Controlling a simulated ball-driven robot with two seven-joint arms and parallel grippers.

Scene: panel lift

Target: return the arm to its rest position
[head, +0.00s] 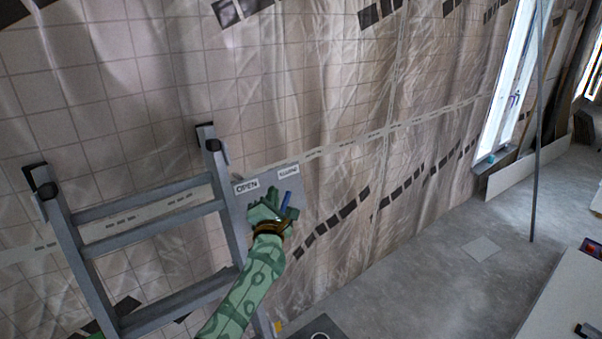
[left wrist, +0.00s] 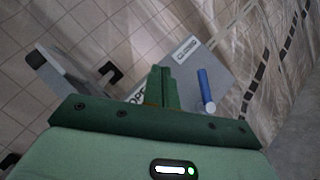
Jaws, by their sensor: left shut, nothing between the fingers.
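My left gripper (head: 266,203) is in front of a grey panel (head: 299,196) on the wall. In the left wrist view its green fingers (left wrist: 163,86) are together and empty. The panel (left wrist: 226,72) carries a label reading OPEN (head: 246,187) and a second label (head: 289,171), which reads CLOSED in the left wrist view (left wrist: 187,47). A blue handle (head: 286,201) sticks out of the panel, just right of the fingers and apart from them in the left wrist view (left wrist: 206,88). My right gripper is not in view.
A grey ladder (head: 150,212) leans at the wall, left of and close to my left arm. Plastic sheeting covers the tiled wall. A thin pole (head: 537,140) stands at the right. A pale board or table (head: 568,300) is at the lower right. The concrete floor between is mostly clear.

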